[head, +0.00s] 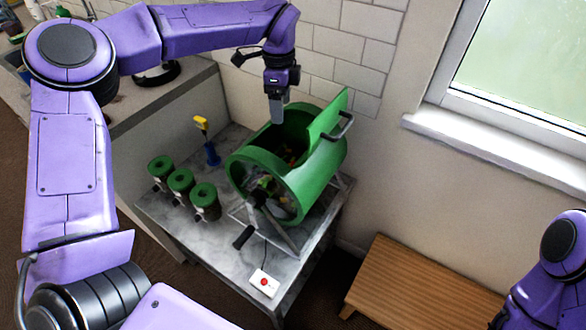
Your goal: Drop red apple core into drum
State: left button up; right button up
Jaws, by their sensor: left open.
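The green drum (318,178) lies on its side on a metal stand on the grey table. Its hatch lid (327,119) stands open, and mixed coloured scraps show inside through the opening. I cannot pick out the red apple core for certain; it may be among those scraps or hidden. My left gripper (277,112) points down over the far left side of the drum's opening. It is open, and I see nothing held in it. My right arm shows at the lower right edge, but its gripper is out of view.
Several things share the grey table (185,225): green-lidded jars (181,181) at the left, a yellow and blue tool (208,140) behind them, and a white box with a red button (264,283) in front. A wooden bench (420,290) stands at the right, below the window.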

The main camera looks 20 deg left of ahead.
pick_arm(q)
notch_tip(320, 180, up, 4)
jog(key=shift+r, duration=0.25)
